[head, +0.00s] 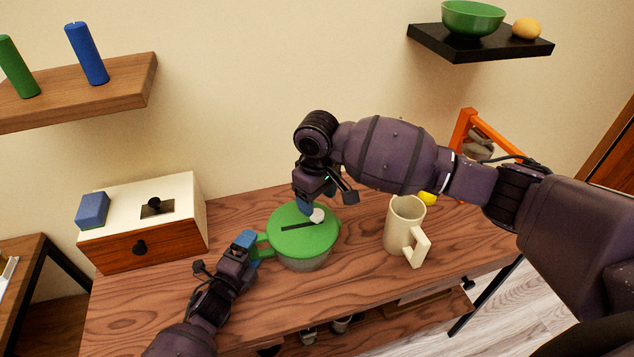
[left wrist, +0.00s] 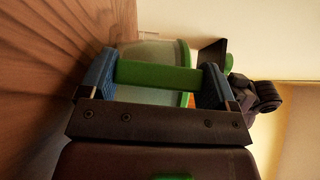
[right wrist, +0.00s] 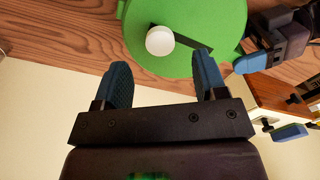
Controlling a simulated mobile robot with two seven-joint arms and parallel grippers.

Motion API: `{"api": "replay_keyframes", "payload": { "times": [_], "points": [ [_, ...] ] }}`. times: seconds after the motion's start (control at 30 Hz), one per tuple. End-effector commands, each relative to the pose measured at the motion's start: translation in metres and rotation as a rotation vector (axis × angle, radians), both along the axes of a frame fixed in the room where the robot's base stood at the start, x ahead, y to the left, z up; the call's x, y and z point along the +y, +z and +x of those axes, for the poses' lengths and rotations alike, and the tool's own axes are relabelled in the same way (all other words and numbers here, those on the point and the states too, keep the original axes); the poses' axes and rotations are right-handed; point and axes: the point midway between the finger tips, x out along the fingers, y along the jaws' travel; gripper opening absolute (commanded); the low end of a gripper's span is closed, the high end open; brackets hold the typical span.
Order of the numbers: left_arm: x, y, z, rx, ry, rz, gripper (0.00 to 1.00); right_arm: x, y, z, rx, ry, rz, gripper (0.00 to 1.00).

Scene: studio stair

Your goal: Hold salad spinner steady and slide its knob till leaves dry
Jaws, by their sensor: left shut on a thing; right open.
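The salad spinner stands on the wooden table with a green lid (head: 290,240) and a clear bowl (head: 307,263). A dark slot runs across the lid, and a white knob (head: 317,215) sits at the slot's right end in the head view. My left gripper (head: 252,245) is shut on the spinner's green handle (left wrist: 158,76), at the left of the bowl. My right gripper (right wrist: 158,85) is open above the lid. In the right wrist view the white knob (right wrist: 160,41) shows beyond the fingertips, between their lines. I cannot tell if a finger touches it. No leaves can be made out.
A beige mug (head: 404,225) stands right of the spinner, near my right forearm. A wooden box (head: 150,250) with a blue block (head: 92,210) on top stands left. A yellow object (head: 428,198) lies behind the mug. Shelves hang above on both sides.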

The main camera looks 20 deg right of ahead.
Motion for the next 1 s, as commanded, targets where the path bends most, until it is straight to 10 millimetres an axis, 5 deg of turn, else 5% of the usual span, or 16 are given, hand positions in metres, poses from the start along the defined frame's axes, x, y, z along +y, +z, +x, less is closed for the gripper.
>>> {"api": "replay_keyframes", "payload": {
  "times": [0.33,0.8,1.0],
  "points": [
    [0.0,0.0,0.0,0.001,0.0,0.001,0.45,0.0,-0.046,0.0,0.002,0.0,-0.001,0.65],
    [0.0,0.0,0.0,0.001,0.0,0.001,0.45,0.0,-0.056,0.0,-0.001,0.001,-0.001,0.65],
    [0.0,0.0,0.0,0.001,0.0,0.001,0.45,0.0,-0.056,0.0,0.0,0.001,0.0,0.35]
  ]
}}
